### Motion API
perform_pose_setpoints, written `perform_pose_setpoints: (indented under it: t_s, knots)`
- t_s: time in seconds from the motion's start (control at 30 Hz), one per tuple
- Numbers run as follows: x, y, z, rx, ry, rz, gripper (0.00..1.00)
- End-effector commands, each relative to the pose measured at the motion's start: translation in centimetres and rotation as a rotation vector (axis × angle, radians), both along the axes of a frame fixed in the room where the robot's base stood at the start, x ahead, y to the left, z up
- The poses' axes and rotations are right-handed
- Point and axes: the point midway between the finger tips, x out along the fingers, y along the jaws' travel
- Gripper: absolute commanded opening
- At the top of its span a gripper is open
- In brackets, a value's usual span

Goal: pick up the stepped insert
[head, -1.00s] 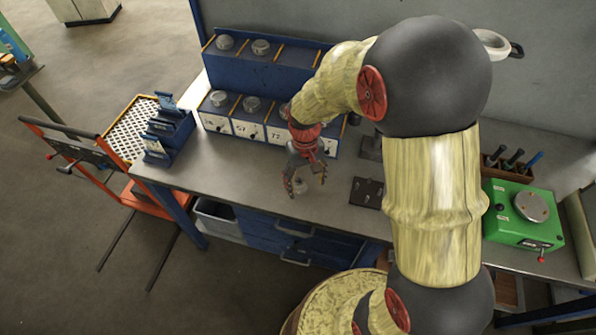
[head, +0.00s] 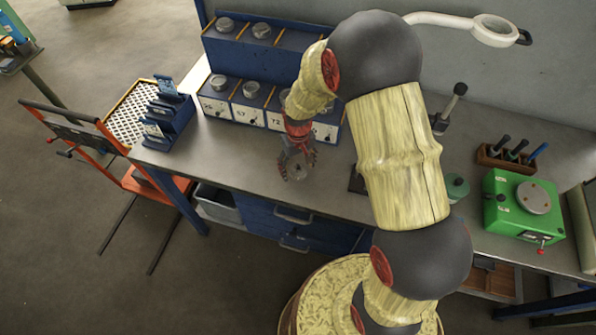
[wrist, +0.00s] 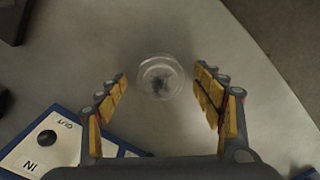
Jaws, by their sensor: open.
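A small round pale-grey piece with a stepped rim, which looks like the stepped insert (wrist: 161,77), stands on the grey bench top. In the wrist view it lies between the two yellow-padded fingers of my gripper (wrist: 160,88), with a gap on each side. The fingers are spread and hold nothing. In the head view my gripper (head: 296,163) points down over the bench in front of the blue bins, and the insert (head: 298,173) shows small and partly hidden among the fingers. I cannot tell the exact height of the fingertips over the bench.
Blue numbered bins (head: 248,103) with round metal pieces on top stand behind my gripper. A blue rack (head: 168,122) is at the left. A green device (head: 522,212) and a tool holder (head: 507,160) are at the right. The bench front edge is close by.

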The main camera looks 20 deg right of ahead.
Motion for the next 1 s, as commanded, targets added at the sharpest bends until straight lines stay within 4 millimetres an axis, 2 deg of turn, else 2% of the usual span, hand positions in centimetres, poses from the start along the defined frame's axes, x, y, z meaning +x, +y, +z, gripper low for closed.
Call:
perform_pose_setpoints:
  t_s: [0.23,1.0]
  knots:
    - [0.07,0.01,-0.22,0.0,-0.002,0.0,0.68]
    - [0.05,0.01,-0.21,0.0,-0.001,0.0,0.24]
